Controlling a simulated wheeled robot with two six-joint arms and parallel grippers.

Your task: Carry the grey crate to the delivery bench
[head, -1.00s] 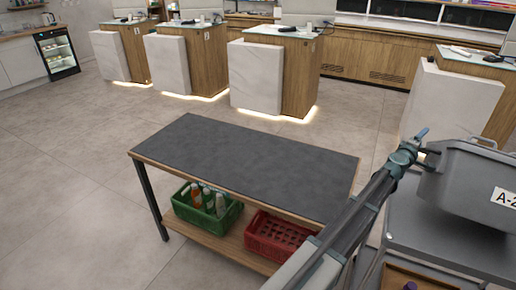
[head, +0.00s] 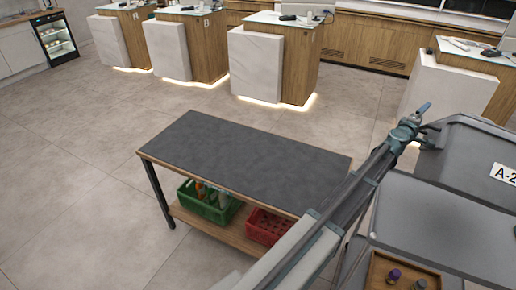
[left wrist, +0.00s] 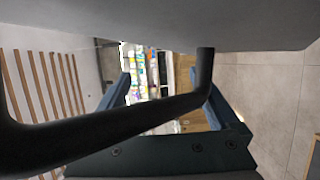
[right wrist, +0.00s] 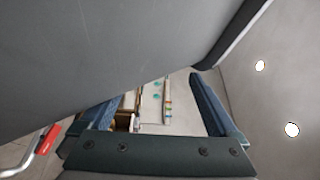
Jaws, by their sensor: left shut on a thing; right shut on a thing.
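The grey crate (head: 472,158), with a white "A-2" label, is at the right edge of the head view, partly cut off. My left gripper (head: 427,120) is at its left end, shut on its handle. In the left wrist view the dark handle bar (left wrist: 110,122) crosses in front of the fingers, under the crate's grey wall (left wrist: 150,22). My right gripper (right wrist: 158,90) shows only in the right wrist view, shut on the crate, whose grey wall (right wrist: 120,50) fills the upper left. Its hold on the handle is hidden. A dark-topped bench (head: 245,160) stands left of my arm.
A green crate (head: 208,205) with bottles and a red crate (head: 268,228) sit on the bench's lower shelf. A grey cart top (head: 440,215) lies below the crate, above a wooden tray (head: 375,268) with small items. White-fronted counters (head: 255,65) stand behind; open floor lies left.

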